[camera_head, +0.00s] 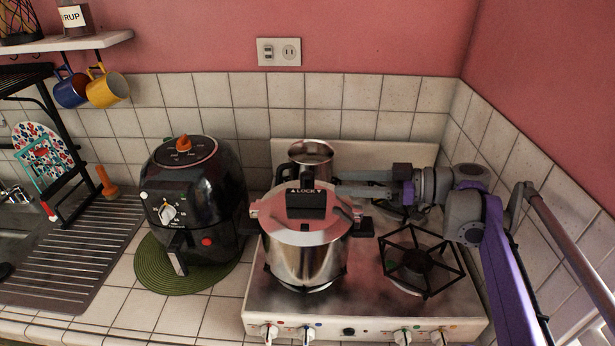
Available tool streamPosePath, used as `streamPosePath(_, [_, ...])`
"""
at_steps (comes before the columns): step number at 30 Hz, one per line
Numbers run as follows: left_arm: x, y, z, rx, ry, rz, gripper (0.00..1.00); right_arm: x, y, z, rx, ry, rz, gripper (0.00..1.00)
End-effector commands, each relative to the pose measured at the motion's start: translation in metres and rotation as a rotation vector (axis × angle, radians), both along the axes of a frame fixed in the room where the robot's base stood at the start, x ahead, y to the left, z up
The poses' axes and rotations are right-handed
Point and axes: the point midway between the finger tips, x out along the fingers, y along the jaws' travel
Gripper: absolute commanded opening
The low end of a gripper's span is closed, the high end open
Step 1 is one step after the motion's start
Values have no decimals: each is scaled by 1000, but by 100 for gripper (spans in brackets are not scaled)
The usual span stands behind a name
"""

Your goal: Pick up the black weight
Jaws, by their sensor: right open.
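A silver pressure cooker (300,258) stands on the stove's front left burner. A black block marked LOCK (306,204) sits on top of its lid. I cannot make out a separate black weight for certain; it may be small or hidden on the lid near the gripper. My right gripper (340,184) is open and reaches in from the right, pointing left, just behind and to the right of the black block. Its fingers look empty. My left gripper is not in view.
A small metal pot (311,152) stands behind the cooker. A black air fryer (198,205) is on a green mat (180,280) to the left. The front right burner (420,262) is bare. A tiled wall closes the right side.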

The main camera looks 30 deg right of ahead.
Motion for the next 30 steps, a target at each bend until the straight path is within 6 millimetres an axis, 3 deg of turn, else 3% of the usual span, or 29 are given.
streamPosePath(15, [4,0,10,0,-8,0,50,42,43,-9,0,0,3,48])
streamPosePath(25, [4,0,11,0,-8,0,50,47,48,-12,1,1,-1,48])
streamPosePath(30, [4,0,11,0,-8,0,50,47,48,-12,1,1,-1,18])
